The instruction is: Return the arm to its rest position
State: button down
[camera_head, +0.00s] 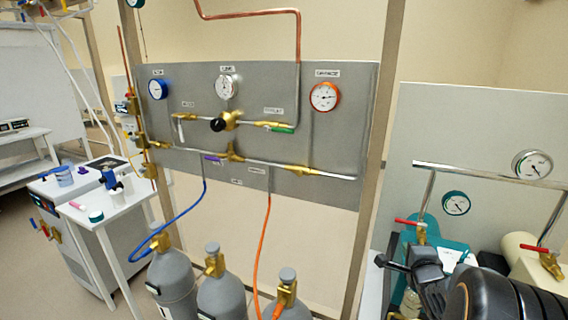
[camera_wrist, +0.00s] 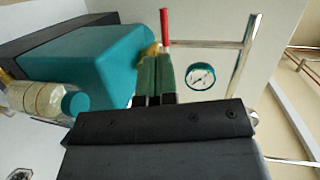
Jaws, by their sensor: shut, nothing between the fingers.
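My gripper (camera_wrist: 155,85) shows in the wrist view, its green and black fingers together with nothing between them. It points toward a red-handled brass valve (camera_wrist: 165,30) and a teal box (camera_wrist: 85,60). I cannot tell whether the fingertips touch anything. In the head view my dark arm fills the lower right corner, in front of the bench with the teal equipment.
In the head view a grey gauge panel (camera_head: 330,150) stands in the middle, with several gas cylinders (camera_head: 220,295) below. A metal pipe frame with a gauge (camera_head: 532,164) and red-handled valves (camera_head: 410,222) is close to my arm. A bottle (camera_wrist: 40,98) lies near the teal box.

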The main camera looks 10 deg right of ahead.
jog(key=s+f+n+g, duration=0.1)
jog(key=f, duration=0.1)
jog(key=s+d+f+n+g+h, duration=0.1)
jog(key=g, duration=0.1)
jog(key=s+d+f+n+g, duration=0.1)
jog(key=f+n+g, duration=0.1)
jog(key=shift+s+d+f+h, duration=0.1)
jog(key=shift+s+f+h, duration=0.2)
jog(key=shift+s, duration=0.1)
jog(key=s+a+r+n+g+y+p, duration=0.1)
jog(key=s+a+r+n+g+y, duration=0.1)
jog(key=a+n, duration=0.3)
jog(key=s+a+r+n+g+y+p, duration=0.1)
jog(key=s+a+n, duration=0.4)
jog(key=a, duration=0.7)
jog(key=s+a+r+n+g+y+p, duration=0.1)
jog(key=s+a+r+n+g+y, duration=0.2)
jog(key=a+n, duration=0.3)
jog(key=a+r, duration=0.1)
jog(key=a, duration=0.2)
jog(key=shift+s+n, duration=0.35)
jog(key=shift+n, duration=0.05)
jog(key=shift+r, duration=0.1)
